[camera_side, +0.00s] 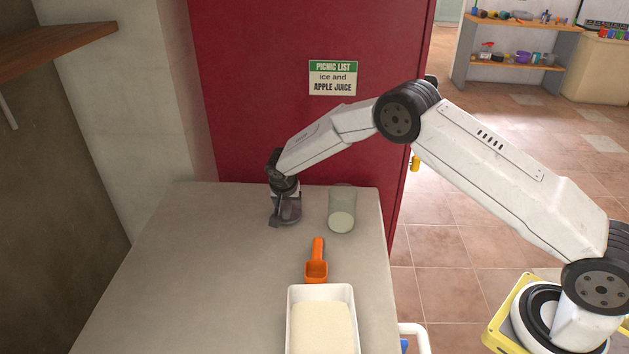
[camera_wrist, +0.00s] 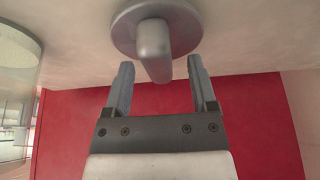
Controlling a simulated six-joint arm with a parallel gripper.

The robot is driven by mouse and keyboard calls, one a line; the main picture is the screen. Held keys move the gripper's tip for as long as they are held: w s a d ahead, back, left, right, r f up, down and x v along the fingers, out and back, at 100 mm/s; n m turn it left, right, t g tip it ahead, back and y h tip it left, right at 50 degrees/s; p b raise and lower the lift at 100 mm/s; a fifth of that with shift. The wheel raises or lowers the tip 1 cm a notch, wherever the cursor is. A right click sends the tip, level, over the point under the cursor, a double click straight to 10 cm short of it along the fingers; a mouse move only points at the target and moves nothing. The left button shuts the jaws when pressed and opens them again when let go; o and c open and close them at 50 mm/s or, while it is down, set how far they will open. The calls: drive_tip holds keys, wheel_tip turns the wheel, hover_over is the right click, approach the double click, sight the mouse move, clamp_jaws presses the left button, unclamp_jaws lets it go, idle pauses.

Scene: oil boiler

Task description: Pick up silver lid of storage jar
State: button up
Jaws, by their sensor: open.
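The silver lid (camera_wrist: 190,28) is a round grey disc with a thick upright knob (camera_wrist: 153,45), at the top of the wrist view. It lies on the counter. My gripper (camera_wrist: 160,62) is open, its two fingers on either side of the knob's end, with visible gaps. Nothing is held. In the side view my gripper (camera_side: 284,208) is low over the counter, left of the jar, and largely hides the lid. The glass storage jar (camera_side: 342,210) stands upright and uncovered, with pale contents at its bottom. Its glass also shows at the left edge of the wrist view (camera_wrist: 18,48).
An orange scoop (camera_side: 316,264) lies in front of the jar, by a white tray (camera_side: 291,322) of pale powder. A red door (camera_side: 260,90) with a picnic sign (camera_side: 333,78) rises behind the counter (camera_side: 190,270). The counter's left part is clear.

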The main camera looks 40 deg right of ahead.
drive_tip(key=shift+d+f, duration=0.1)
drive_tip(key=shift+f, duration=0.1)
idle(0.4)
clamp_jaws()
drive_tip(key=shift+r, duration=0.15)
